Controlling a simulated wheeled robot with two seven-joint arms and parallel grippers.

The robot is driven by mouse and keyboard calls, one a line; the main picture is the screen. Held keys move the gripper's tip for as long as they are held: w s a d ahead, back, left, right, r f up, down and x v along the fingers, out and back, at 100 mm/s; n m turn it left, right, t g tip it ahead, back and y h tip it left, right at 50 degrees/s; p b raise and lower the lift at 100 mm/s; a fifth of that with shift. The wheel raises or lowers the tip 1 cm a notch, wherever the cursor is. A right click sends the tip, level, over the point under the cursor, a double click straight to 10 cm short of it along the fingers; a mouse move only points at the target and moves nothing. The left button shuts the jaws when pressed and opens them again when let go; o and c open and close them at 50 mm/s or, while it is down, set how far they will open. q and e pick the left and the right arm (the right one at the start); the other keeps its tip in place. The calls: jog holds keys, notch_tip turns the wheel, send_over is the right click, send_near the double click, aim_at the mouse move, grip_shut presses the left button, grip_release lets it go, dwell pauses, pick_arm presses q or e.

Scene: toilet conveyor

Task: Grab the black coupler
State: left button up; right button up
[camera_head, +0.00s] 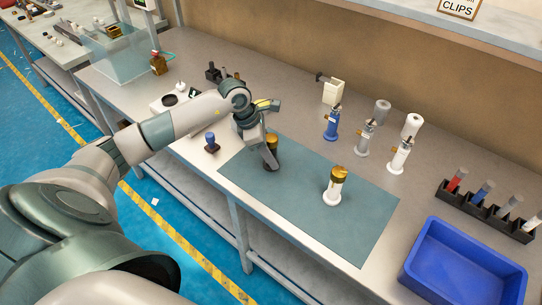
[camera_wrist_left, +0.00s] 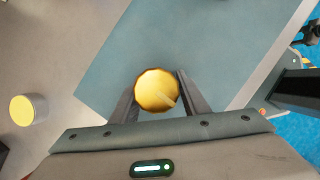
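A round gold-topped coupler (camera_head: 272,141) stands on the blue-grey mat near its far-left part. In the left wrist view the gold top (camera_wrist_left: 157,90) sits between the two fingers, one close on each side. I cannot tell whether they touch it. A white coupler with a gold top (camera_head: 335,186) stands upright on the mat to the right. My right gripper is not in view.
The mat (camera_head: 300,208) is otherwise clear. Blue (camera_head: 332,124), grey (camera_head: 364,138) and white (camera_head: 401,156) upright parts stand behind it. A blue bin (camera_head: 465,262) is at the front right, beside a black rack (camera_head: 484,211). A blue-topped piece (camera_head: 211,142) stands left of the mat.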

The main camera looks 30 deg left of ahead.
aim_at(275, 147)
pick_arm(q)
jog(key=c, duration=0.8)
jog(key=shift+c, duration=0.2)
jog(key=shift+r, duration=0.15)
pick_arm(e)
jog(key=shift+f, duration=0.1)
pick_arm(q)
jog(key=shift+r+b, duration=0.45)
jog(key=shift+r, duration=0.05)
notch_tip(275, 147, up, 2)
jog(key=shift+r+b, duration=0.15)
jog(key=shift+b, duration=0.5)
jog(key=shift+s+d+r+b, duration=0.3)
jog(key=shift+s+d+r, duration=0.15)
jog(key=shift+d, duration=0.15)
jog(key=shift+s+d+r+b, duration=0.3)
jog(key=shift+d+r, duration=0.15)
jog(key=shift+d, duration=0.1)
jog(key=s+d+r+b, duration=0.2)
jog(key=s+d+r, duration=0.3)
jog(key=d, duration=0.2)
jog(key=shift+d+r, duration=0.2)
jog(key=shift+r, duration=0.15)
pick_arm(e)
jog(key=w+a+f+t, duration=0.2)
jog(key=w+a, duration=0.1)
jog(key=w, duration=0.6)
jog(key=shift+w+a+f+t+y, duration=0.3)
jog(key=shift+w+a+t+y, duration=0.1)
